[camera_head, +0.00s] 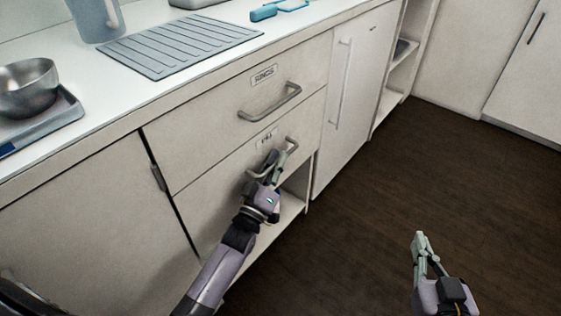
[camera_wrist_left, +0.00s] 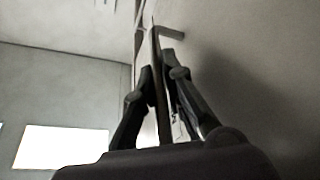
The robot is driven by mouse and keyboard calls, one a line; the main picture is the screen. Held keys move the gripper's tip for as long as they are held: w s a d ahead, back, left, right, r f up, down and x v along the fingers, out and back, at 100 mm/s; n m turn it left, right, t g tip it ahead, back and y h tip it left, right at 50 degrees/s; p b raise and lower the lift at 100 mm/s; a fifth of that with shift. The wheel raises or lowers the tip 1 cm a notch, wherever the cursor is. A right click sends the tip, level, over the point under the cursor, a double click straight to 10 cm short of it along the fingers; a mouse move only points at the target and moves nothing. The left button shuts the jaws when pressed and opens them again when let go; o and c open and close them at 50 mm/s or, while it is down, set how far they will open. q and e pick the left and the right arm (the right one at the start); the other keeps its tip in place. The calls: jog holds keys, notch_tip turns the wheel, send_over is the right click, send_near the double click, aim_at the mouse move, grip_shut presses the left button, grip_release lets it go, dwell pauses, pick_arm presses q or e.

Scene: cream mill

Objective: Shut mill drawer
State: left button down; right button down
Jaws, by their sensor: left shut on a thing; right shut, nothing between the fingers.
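The lower drawer (camera_head: 215,185) is a cream front with a small label, too small to read surely, and a metal bar handle (camera_head: 291,146). My left gripper (camera_head: 273,163) is shut on this handle and hides its middle. In the left wrist view the handle bar (camera_wrist_left: 157,85) runs between the two fingers (camera_wrist_left: 158,90). The drawer front looks close to flush with the cabinet; I cannot tell whether a small gap is left. My right gripper (camera_head: 420,248) is shut and empty above the dark floor, away from the cabinet.
The upper drawer (camera_head: 215,135) has its own handle (camera_head: 270,103) just above. An open shelf (camera_head: 290,208) lies under the drawers. The counter holds a steel bowl (camera_head: 27,88) on a scale (camera_head: 45,122), a ribbed mat (camera_head: 180,43) and a jug (camera_head: 97,18). The floor (camera_head: 420,170) at right is clear.

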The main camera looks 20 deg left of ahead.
pick_arm(q)
jog(key=c, duration=2)
grip_release()
jog(key=shift+a, duration=0.3)
jog(key=shift+o, duration=0.2)
jog(key=v, duration=1.2)
jog(key=shift+d, duration=0.15)
